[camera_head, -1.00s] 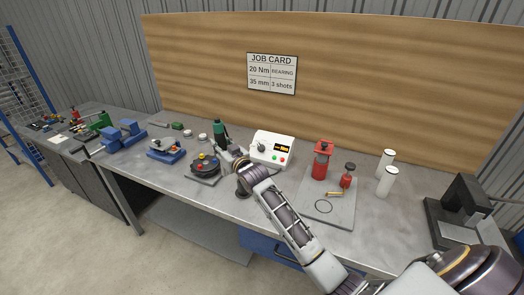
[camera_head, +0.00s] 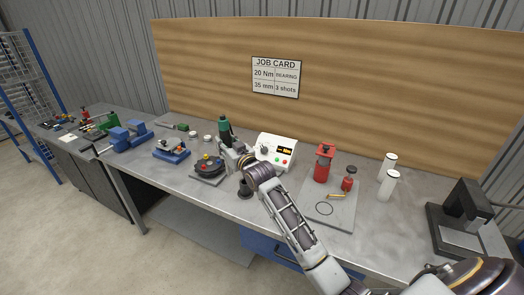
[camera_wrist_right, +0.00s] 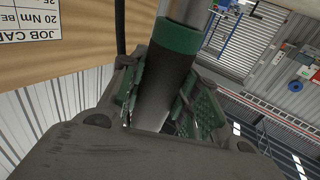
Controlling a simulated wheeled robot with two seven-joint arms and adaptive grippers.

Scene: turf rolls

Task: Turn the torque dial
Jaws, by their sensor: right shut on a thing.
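A white control box (camera_head: 275,151) stands on the bench against the wooden board. It has a dark round dial (camera_head: 264,150), an orange-lit display, and red and green buttons. The dial's setting is too small to read. My right gripper (camera_head: 229,151) is left of the box, apart from the dial, and shut on a green-and-black driver-like tool (camera_head: 225,128). The tool is about upright. In the right wrist view the tool (camera_wrist_right: 176,38) shows a green band and passes between the fingers of the gripper (camera_wrist_right: 165,105). My left gripper is out of view.
A job card (camera_head: 276,77) on the board reads 20 Nm, bearing, 35 mm, 3 shots. A dark round fixture (camera_head: 208,169) is left of my gripper. A grey plate (camera_head: 335,212) with red items, white cylinders (camera_head: 389,184) and a black press (camera_head: 465,215) stand right.

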